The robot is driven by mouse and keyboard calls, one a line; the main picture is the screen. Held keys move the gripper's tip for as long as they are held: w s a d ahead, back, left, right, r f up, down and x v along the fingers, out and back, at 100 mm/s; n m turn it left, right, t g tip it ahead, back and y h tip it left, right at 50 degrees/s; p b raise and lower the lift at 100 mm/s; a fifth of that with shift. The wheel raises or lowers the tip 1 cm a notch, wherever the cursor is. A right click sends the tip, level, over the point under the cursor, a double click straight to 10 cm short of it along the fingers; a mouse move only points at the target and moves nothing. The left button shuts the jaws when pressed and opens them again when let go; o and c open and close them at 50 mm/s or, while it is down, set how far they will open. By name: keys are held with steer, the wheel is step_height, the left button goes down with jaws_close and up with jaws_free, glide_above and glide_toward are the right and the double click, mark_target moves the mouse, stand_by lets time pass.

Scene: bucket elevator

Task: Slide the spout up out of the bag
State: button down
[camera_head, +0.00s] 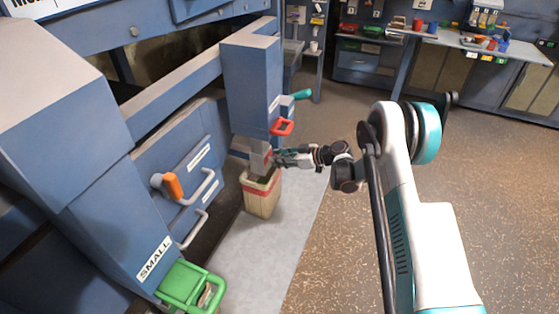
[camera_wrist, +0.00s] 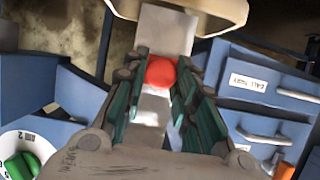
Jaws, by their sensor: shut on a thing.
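The grey metal spout (camera_head: 256,163) hangs below the blue column, and its lower end is hidden in the mouth of the tan bag (camera_head: 262,203) with a red band. The bag stands upright on the grey floor strip. My gripper (camera_head: 273,160) reaches in from the right, beside the spout just above the bag's rim. In the wrist view my gripper (camera_wrist: 160,78) has its green-padded fingers shut on either side of a round red knob (camera_wrist: 160,72) on the grey spout (camera_wrist: 165,32). A pale rounded edge at the top of that view is cut off.
The blue column (camera_head: 252,85) rises above the spout, with a red handle (camera_head: 282,127) and a teal handle (camera_head: 302,95). Drawers with an orange handle (camera_head: 172,186) stand left. A green-framed container (camera_head: 190,290) is in front. The brown floor at right is open.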

step_height(320, 180, up, 9)
steer(key=p, duration=0.2)
steer(key=shift+w+p, duration=0.1)
steer(key=shift+p, duration=0.25)
steer(key=c, duration=1.3)
jaws_free()
steer(key=v, duration=1.2)
steer(key=shift+f, duration=0.1)
